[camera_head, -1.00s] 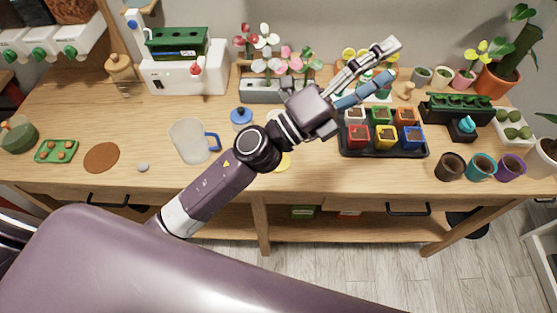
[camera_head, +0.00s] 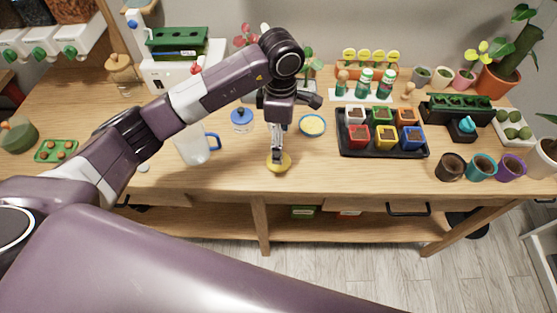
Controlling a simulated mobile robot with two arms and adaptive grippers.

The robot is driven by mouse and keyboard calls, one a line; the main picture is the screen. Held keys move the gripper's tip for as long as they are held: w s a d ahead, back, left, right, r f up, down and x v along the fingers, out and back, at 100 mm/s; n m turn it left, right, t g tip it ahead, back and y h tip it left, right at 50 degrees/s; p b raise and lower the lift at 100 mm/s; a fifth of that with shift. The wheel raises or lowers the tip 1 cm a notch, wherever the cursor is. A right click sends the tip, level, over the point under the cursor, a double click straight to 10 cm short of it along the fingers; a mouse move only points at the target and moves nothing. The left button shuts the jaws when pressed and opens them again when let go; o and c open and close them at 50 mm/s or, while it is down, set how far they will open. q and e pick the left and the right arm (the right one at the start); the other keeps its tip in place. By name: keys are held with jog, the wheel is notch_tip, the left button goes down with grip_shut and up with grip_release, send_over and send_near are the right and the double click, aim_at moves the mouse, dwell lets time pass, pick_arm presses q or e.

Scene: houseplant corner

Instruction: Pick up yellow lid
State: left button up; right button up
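The yellow lid (camera_head: 286,166) lies on the wooden table near its front edge, in the middle of the head view. My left arm comes in from the left and bends down over it. My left gripper (camera_head: 276,156) points straight down with its fingertips at the middle of the lid and hides part of it. The fingers look close together, but I cannot tell whether they are closed on the lid. My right gripper is out of view.
A blue-rimmed bowl with yellow contents (camera_head: 312,126) stands behind and right of the lid. A blue-topped jar (camera_head: 241,121) and a clear pitcher (camera_head: 196,150) stand to the left. A black tray (camera_head: 384,152) of colored pots is on the right. Bare table surrounds the lid.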

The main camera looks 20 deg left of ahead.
pick_arm(q)
jog(key=f+p, duration=0.1)
jog(key=f, duration=0.1)
jog(key=f+p, duration=0.1)
jog(key=f, duration=0.1)
jog(key=f+p, duration=0.1)
jog(key=f, duration=0.2)
jog(key=shift+s+a+p, duration=0.2)
jog(key=shift+a+p, duration=0.05)
jog(key=shift+p, duration=0.05)
jog(key=shift+f, duration=0.3)
jog(key=shift+w, duration=0.1)
jog(key=shift+c, duration=0.5)
jog(key=c, duration=0.8)
jog(key=shift+c, duration=0.4)
jog(key=shift+r, duration=0.1)
